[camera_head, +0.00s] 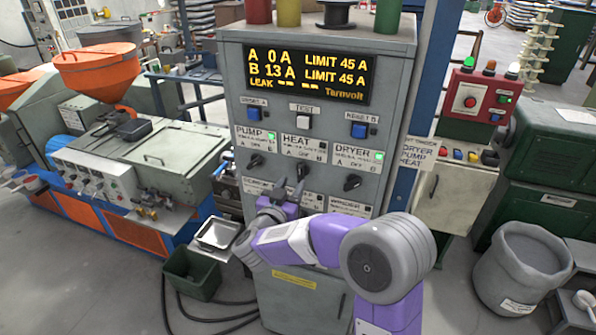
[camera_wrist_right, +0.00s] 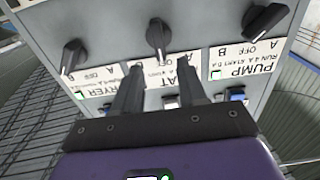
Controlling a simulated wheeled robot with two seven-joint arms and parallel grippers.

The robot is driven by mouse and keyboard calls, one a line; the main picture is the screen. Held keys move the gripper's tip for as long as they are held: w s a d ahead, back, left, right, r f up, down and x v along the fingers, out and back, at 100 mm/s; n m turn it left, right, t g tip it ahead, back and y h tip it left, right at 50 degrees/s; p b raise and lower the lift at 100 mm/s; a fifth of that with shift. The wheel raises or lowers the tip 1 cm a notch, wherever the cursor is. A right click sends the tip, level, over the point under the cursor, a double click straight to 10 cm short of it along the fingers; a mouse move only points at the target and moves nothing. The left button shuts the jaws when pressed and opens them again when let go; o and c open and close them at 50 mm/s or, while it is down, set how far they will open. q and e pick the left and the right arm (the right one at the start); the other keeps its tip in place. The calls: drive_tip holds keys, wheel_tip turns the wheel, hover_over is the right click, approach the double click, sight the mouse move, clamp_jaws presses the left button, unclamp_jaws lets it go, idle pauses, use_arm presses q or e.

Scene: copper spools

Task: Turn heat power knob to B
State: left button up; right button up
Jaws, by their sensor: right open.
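The HEAT knob (camera_wrist_right: 158,36) is the dark middle knob on the grey power panel (camera_head: 325,110). In the wrist view, which shows the panel upside down, its pointer lies nearly vertical, toward the OFF mark. My right gripper (camera_wrist_right: 157,70) is open and empty. Its two fingers are spread in front of the HEAT label, apart from the knob. In the head view the right gripper (camera_head: 290,188) stands at the panel, just below the knob. My left gripper is not in view.
The PUMP knob (camera_head: 255,160) and DRYER knob (camera_head: 352,183) flank the HEAT knob closely; their green lamps are lit. The display (camera_head: 308,75) reads A 0 A, B 13 A, limits 45 A. A green bin (camera_head: 191,274) stands on the floor left of the panel.

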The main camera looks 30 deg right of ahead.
sight(299, 172)
drive_tip(key=x, duration=0.5)
drive_tip(key=shift+w+d+p, duration=0.25)
drive_tip(key=shift+p, duration=0.1)
clamp_jaws()
